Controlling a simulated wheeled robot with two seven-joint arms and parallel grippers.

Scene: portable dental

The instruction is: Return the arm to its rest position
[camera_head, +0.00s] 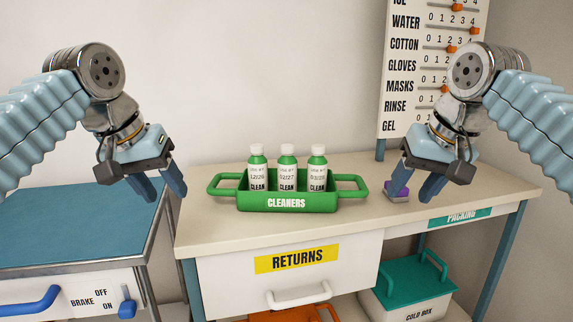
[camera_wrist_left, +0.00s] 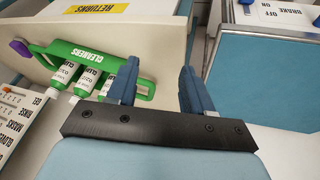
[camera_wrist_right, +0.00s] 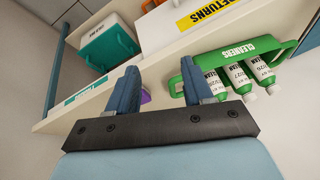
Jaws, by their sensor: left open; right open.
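My left gripper (camera_head: 158,190) hangs in the air in the head view, over the gap between the blue-topped cart and the counter. Its two fingers (camera_wrist_left: 158,88) are apart and empty in the left wrist view. My right gripper (camera_head: 418,184) hangs above the right part of the counter, with its fingers (camera_wrist_right: 158,92) apart and nothing between them. A purple object (camera_head: 397,193) is partly hidden behind the right gripper; I cannot tell the distance between them.
A green CLEANERS caddy (camera_head: 287,203) holding 3 white-and-green bottles stands on the counter (camera_head: 220,235). The RETURNS drawer (camera_head: 290,270) looks shut. A cart (camera_head: 70,225) is at left, a teal-lidded cold box (camera_head: 405,283) below, and a slider board (camera_head: 410,100) behind.

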